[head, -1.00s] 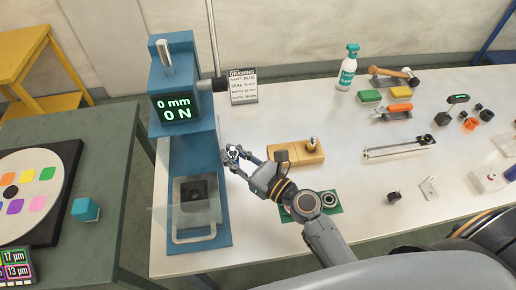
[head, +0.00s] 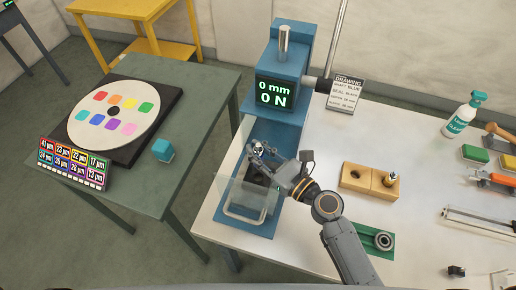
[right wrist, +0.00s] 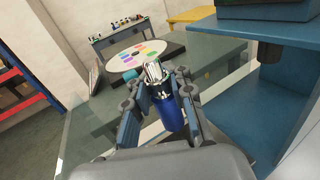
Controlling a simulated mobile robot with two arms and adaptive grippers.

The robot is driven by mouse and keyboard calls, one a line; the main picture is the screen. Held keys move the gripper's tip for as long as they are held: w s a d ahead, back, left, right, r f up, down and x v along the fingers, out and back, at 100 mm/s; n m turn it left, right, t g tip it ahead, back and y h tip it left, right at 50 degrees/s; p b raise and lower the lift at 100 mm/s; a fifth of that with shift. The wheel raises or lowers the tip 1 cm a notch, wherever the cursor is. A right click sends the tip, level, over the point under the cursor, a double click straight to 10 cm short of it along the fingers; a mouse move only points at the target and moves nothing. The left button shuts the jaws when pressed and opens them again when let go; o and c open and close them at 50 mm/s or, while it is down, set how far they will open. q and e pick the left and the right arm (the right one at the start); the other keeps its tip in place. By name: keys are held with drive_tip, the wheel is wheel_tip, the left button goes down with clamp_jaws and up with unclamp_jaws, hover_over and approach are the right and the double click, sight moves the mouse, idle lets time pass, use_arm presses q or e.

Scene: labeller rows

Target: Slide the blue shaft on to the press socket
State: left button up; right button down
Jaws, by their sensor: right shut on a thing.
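My right gripper (head: 260,150) is shut on the blue shaft, which shows best in the right wrist view (right wrist: 168,112). The shaft has a blue body and a bright metal end (right wrist: 154,70) pointing away from the wrist. In the head view the gripper is over the blue press (head: 273,122), below its display reading 0 mm and 0 N. The dark press socket (head: 257,180) on the press base is partly hidden by my gripper and a clear guard (head: 238,195). I cannot tell whether the shaft touches the socket. My left gripper is not in view.
A wooden block (head: 354,178) and a green mat with a ring (head: 367,245) lie right of the press. A drawing card (head: 345,94) stands behind. On the grey-green table at left are a colour disc (head: 128,104) and a teal cube (head: 162,150).

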drive_tip(key=b, duration=0.5)
hover_over(258, 171)
drive_tip(key=s, duration=0.2)
drive_tip(key=shift+w+a+f, duration=0.1)
drive_tip(key=shift+w+f, duration=0.05)
drive_tip(key=shift+f, duration=1.25)
drive_tip(key=shift+w+f, duration=0.1)
drive_tip(key=shift+f, duration=1.4)
drive_tip(key=shift+f+b, duration=1.75)
drive_tip(key=shift+f, duration=0.05)
drive_tip(key=c, duration=1.1)
unclamp_jaws()
drive_tip(key=shift+s+f, duration=0.1)
drive_tip(key=shift+s, duration=0.1)
drive_tip(key=v, duration=0.7)
